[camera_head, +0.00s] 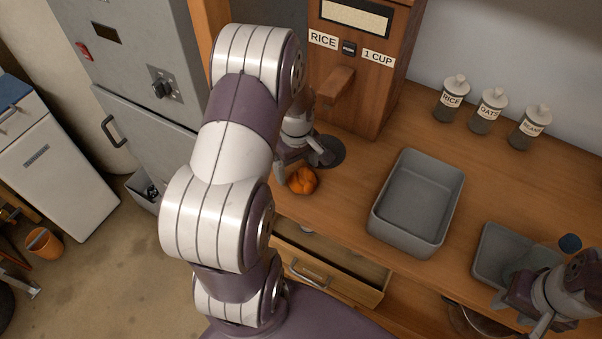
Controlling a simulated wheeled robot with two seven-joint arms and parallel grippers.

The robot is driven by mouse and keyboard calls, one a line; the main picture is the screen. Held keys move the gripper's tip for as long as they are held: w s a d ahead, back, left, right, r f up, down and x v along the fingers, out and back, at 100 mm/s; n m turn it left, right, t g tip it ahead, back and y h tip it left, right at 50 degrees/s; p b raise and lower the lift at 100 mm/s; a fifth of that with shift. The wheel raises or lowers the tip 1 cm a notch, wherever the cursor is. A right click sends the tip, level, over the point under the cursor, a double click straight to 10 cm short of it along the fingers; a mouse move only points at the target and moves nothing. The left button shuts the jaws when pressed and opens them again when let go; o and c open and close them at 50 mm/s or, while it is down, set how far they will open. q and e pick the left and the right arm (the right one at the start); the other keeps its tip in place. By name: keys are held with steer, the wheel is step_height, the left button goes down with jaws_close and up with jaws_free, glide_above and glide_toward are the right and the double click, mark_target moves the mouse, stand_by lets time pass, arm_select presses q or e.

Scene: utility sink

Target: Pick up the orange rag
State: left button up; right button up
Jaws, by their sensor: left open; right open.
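The orange rag (302,181) lies crumpled on the wooden counter (345,205), near its front edge. My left gripper (300,165) is open, right behind and beside the rag, with its fingers close to it. Whether a finger touches the rag I cannot tell. My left arm hides part of the gripper and the counter to the left. My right gripper (520,318) is at the lower right, open, by the shallow grey tray; nothing shows held in it.
A deep grey bin (448,215) stands mid-counter. A shallow grey tray (487,258) is to its right. A wooden rice dispenser (385,90) stands behind the rag, with a dark round disc (331,151) under it. Labelled jars (488,112) line the back. An open drawer (345,270) juts below the counter.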

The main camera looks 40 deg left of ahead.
arm_select(q)
steer(key=shift+d+f, duration=0.35)
steer(key=shift+f, duration=0.2)
steer(key=shift+d+f, duration=0.2)
steer(key=shift+d, duration=0.15)
steer(key=shift+a, duration=0.1)
steer(key=shift+a+f, duration=0.1)
steer(key=shift+a, duration=0.1)
steer(key=c, duration=0.9)
steer(key=shift+c, duration=1)
steer(key=shift+d, duration=0.15)
steer(key=shift+r, duration=0.25)
steer(key=r, duration=0.2)
steer(key=r+b, duration=0.1)
steer(key=shift+w+r, duration=0.2)
steer(key=shift+r, duration=0.2)
steer(key=w+d+r+b, duration=0.2)
steer(key=w+d+r, duration=0.4)
steer(key=d, duration=0.3)
steer(key=shift+w+d+r, duration=0.2)
steer(key=shift+w+r, duration=0.05)
steer(key=shift+r, duration=0.15)
arm_select(e)
steer(key=f, duration=0.1)
steer(key=d+f, duration=0.1)
steer(key=f, duration=0.1)
